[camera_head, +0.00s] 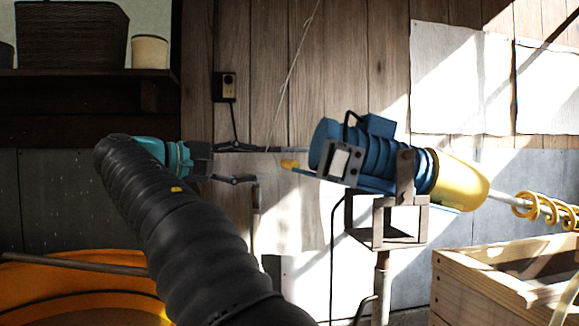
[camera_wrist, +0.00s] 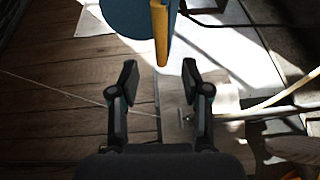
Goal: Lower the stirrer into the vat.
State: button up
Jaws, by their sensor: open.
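The stirrer has a ribbed blue motor (camera_head: 345,150), a yellow cone (camera_head: 458,181) and a pale shaft with a yellow spiral (camera_head: 543,209). It lies tilted on a stand, spiral end lower right. A blue lever with a yellow grip (camera_head: 290,164) sticks out to the left; the grip also shows in the wrist view (camera_wrist: 160,32). My gripper (camera_head: 276,165) is open and empty. In the wrist view its fingertips (camera_wrist: 160,77) are on either side of the line of the grip, whose end is just ahead of them. A round orange vessel (camera_head: 90,287), possibly the vat, is partly hidden by my arm.
The metal stand (camera_head: 383,262) holds the stirrer. A wooden crate (camera_head: 470,290) is at lower right, below the spiral. A rod (camera_head: 75,262) crosses the orange vessel. A shelf (camera_head: 80,87) with pots is at upper left. A cable (camera_head: 334,250) hangs beside the stand.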

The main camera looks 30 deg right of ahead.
aim_at(285, 165)
jog(key=d, duration=0.3)
jog(key=w+d, duration=0.1)
jog(key=d, duration=0.7)
jog(key=shift+w+f, duration=0.15)
jog(key=shift+f, duration=0.25)
